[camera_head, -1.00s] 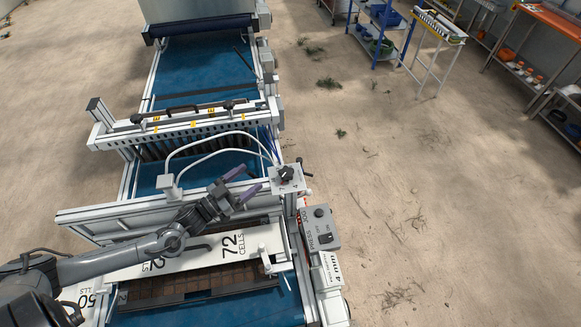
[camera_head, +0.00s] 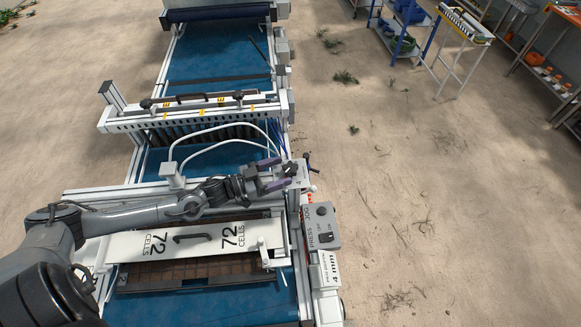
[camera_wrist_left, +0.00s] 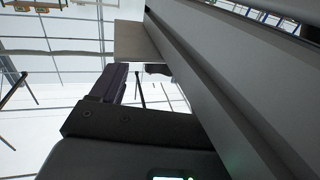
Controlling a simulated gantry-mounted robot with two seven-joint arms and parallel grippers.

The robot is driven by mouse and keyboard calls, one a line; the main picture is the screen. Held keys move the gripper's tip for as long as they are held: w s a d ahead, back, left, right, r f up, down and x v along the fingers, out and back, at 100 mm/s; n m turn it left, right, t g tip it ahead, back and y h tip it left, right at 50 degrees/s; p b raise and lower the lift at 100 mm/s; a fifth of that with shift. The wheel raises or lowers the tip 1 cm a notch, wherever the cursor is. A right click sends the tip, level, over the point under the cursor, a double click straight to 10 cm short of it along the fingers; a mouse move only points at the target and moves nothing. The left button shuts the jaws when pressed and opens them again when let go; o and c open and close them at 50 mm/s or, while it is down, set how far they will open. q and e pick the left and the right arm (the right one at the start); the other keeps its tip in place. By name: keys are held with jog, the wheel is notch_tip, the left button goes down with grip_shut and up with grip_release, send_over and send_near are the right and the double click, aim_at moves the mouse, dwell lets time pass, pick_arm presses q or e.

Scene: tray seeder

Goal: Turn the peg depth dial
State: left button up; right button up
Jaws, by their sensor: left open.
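My left gripper (camera_head: 283,174) is open, with its two purple fingers at the small grey-white dial plate (camera_head: 301,178) on the right end of the cross beam. The dark dial knob on that plate is mostly hidden by the fingers, so I cannot tell whether they touch it. In the left wrist view, one purple finger (camera_wrist_left: 109,84) shows beside a pale square plate (camera_wrist_left: 134,41), with a small dark part (camera_wrist_left: 157,69) below it. A sign reading 4 mm (camera_head: 327,268) stands lower right. My right gripper is not in view.
A grey press jog box (camera_head: 322,226) with a black knob sits just below the dial plate. White 72-cell plates (camera_head: 195,240) lie under my left arm. The toothed roller bridge (camera_head: 197,113) and white hoses stand behind. The sandy floor right of the machine is open.

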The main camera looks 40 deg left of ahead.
aim_at(290, 167)
pick_arm(q)
jog(key=shift+x, duration=2.1)
jog(key=shift+c, duration=0.4)
